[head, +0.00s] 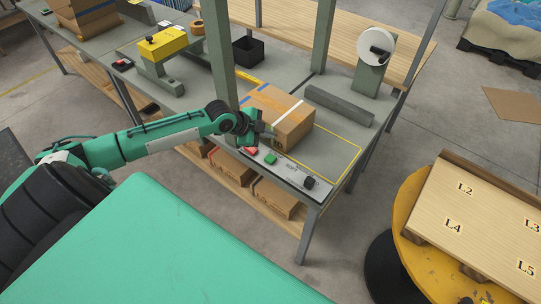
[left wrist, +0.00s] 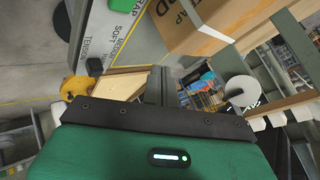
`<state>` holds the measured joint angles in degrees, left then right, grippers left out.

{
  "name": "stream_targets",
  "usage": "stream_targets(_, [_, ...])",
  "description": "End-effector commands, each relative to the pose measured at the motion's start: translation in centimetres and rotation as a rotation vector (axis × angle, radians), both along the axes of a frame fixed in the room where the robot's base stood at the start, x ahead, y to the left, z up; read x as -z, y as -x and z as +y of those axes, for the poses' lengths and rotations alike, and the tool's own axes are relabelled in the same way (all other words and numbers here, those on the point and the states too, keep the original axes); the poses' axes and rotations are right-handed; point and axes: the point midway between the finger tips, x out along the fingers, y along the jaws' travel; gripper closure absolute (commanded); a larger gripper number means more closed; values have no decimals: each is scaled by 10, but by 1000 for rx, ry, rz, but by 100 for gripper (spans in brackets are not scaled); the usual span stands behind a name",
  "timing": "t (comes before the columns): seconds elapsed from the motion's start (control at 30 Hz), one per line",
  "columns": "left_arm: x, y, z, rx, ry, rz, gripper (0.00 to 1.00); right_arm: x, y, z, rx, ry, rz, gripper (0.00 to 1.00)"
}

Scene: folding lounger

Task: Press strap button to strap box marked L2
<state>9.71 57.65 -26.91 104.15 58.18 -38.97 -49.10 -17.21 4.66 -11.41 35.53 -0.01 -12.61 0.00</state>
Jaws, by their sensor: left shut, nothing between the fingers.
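The control strip (head: 290,172) along the table's front edge has a red button (head: 251,150), a green button (head: 271,159) and a black knob (head: 309,182). My left gripper (head: 266,131) is shut and empty, in front of the box and above the strip near the red button. In the left wrist view, the shut fingers (left wrist: 159,86) show below the box (left wrist: 190,25), with the panel's tension lettering at left. My right gripper is out of view.
A green post (head: 224,60) rises beside the box. A grey bar (head: 340,105) and a white reel (head: 376,46) stand behind it. A wooden pallet (head: 485,210) marked L2, L3, L4 and L5 lies on a yellow turntable at right. Boxes sit on the lower shelf.

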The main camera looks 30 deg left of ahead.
Motion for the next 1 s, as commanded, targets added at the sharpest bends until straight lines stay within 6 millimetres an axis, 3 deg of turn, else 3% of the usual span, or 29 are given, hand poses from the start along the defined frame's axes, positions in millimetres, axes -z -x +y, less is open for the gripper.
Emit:
stream_targets(0.37, [11, 0, 0, -1, 1, 2, 100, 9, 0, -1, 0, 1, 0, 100])
stream_targets(0.8, [67, 1, 0, -3, 0, 3, 100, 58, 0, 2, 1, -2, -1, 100])
stream_targets(1.0, [86, 0, 0, -1, 1, 2, 100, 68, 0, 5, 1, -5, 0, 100])
